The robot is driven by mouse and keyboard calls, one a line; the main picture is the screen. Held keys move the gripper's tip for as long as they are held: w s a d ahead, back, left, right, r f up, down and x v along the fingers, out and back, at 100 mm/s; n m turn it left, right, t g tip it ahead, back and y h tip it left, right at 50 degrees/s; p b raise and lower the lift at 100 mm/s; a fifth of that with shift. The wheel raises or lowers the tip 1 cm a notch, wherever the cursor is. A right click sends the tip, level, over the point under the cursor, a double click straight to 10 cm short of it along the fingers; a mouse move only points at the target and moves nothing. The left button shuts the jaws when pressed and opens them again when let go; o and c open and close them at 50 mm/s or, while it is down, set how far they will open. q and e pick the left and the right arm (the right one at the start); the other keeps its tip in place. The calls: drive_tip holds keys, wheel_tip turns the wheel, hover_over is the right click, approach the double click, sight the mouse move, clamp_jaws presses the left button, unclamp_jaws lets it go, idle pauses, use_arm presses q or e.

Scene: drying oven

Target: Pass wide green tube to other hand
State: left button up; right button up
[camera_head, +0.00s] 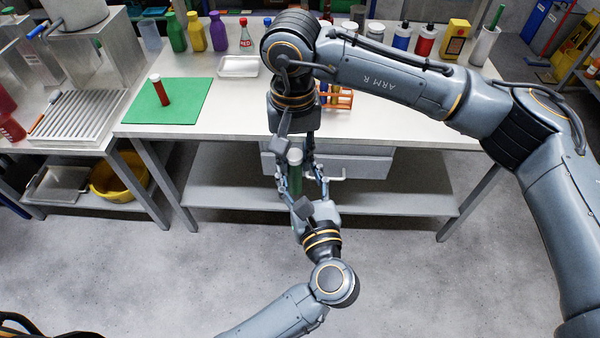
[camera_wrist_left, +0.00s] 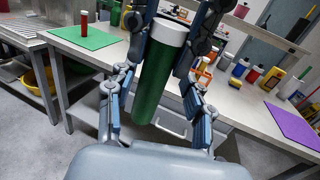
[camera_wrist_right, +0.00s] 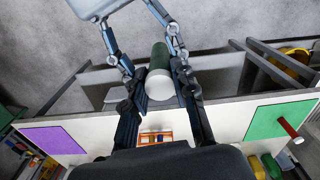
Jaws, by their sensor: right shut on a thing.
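The wide green tube (camera_head: 295,182) with a white cap is upright in front of the table, cap up. It also shows in the left wrist view (camera_wrist_left: 153,85) and the right wrist view (camera_wrist_right: 159,57). My right gripper (camera_wrist_right: 162,98) comes from above and is shut on the tube near its cap. My left gripper (camera_wrist_left: 158,75) comes from below, its fingers open on both sides of the tube's green body. Gaps show between the left fingers and the tube in the left wrist view.
The white table (camera_head: 225,120) stands behind the grippers, with a drawer below its top. On it are a green mat (camera_head: 185,98) with a red tube (camera_head: 160,90), a metal tray (camera_head: 238,67), an orange rack (camera_head: 343,98) and several bottles. The floor in front is clear.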

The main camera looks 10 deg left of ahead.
use_arm(q)
drive_tip(key=shift+d, duration=0.1)
clamp_jaws()
use_arm(e)
drive_tip(key=o, duration=0.9)
drive_tip(key=shift+a, duration=0.1)
